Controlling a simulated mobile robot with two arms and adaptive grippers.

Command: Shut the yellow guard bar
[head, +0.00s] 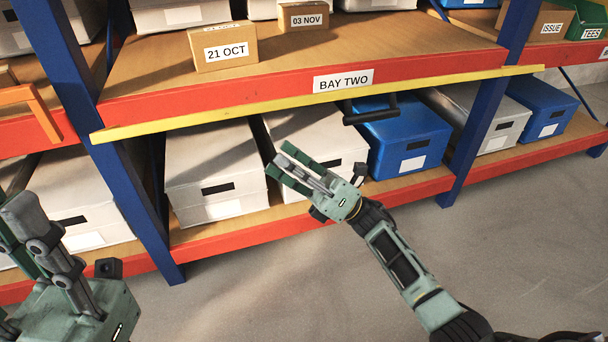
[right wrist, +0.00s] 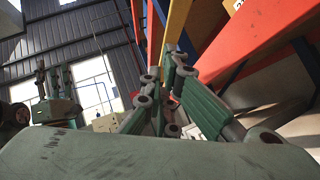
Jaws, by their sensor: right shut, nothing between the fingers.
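The yellow guard bar (head: 240,110) runs across the front of the bay, just under the red beam labelled BAY TWO, and passes in front of both blue uprights. A black handle (head: 372,113) sits below it, right of the middle. My right gripper (head: 278,160) is shut and empty, below and apart from the bar, left of the handle, in front of a white box. In the right wrist view its fingers point up toward a yellow strip (right wrist: 178,18), apparently the bar. My left gripper (head: 18,225) is at the lower left, partly cut off; its opening is unclear.
White boxes (head: 212,165) and blue boxes (head: 405,145) fill the lower shelf behind the bar. Cartons marked 21 OCT (head: 224,54) and 03 NOV (head: 303,20) stand on the upper shelf. An orange bar (head: 38,112) juts out at the left. The floor (head: 540,225) at the right is clear.

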